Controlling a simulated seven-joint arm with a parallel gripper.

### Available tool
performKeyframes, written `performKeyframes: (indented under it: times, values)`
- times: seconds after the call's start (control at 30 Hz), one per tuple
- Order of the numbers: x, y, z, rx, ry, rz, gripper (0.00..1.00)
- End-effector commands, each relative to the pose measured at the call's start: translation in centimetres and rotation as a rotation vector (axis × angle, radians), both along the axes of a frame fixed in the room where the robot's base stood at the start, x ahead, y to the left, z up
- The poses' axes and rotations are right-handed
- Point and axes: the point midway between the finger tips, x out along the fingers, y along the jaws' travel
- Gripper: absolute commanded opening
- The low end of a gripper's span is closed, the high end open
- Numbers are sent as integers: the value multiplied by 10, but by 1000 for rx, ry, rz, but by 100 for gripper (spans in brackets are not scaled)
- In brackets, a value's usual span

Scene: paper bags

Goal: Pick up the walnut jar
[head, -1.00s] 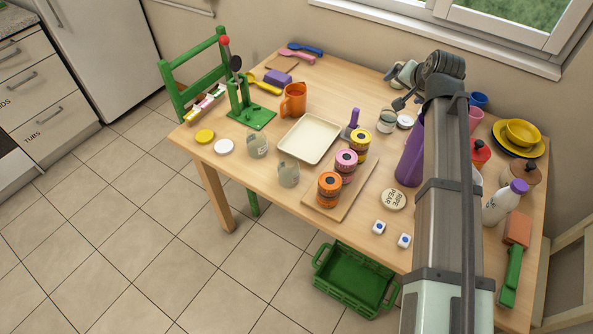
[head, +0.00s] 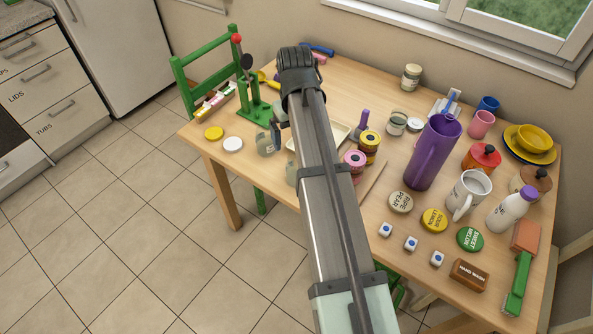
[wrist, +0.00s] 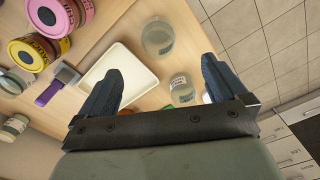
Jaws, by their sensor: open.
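No legible label tells me which jar is the walnut jar. Two clear glass jars stand near the table's front left edge: one (head: 265,145) farther back, the other (head: 291,172) partly behind my arm. The wrist view shows two such glass jars, one labelled jar (wrist: 182,88) and one plainer jar (wrist: 157,38). My gripper (wrist: 161,76) is open and empty, its dark blue fingers pointing down above the table; the labelled jar appears between them, nearer the right finger. A lidded jar (head: 411,77) stands at the back, and an open glass jar (head: 397,123) stands mid-table.
A cream tray (wrist: 148,70) lies beside the glass jars. Yellow (head: 214,133) and white (head: 232,144) lids lie at the left edge. A green stand (head: 254,110) is behind them. Pink and yellow tins and a tall purple jug (head: 432,152) stand to the right.

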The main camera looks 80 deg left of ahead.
Motion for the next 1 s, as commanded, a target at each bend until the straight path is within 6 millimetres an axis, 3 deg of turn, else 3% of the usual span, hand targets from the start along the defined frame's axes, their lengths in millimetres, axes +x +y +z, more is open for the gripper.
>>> performKeyframes:
  times: [0.4,0.77,1.0]
  values:
    - [1,0,-65,1,1,-3,99]
    - [1,1,-82,3,1,-3,99]
    - [3,2,-108,1,1,-4,99]
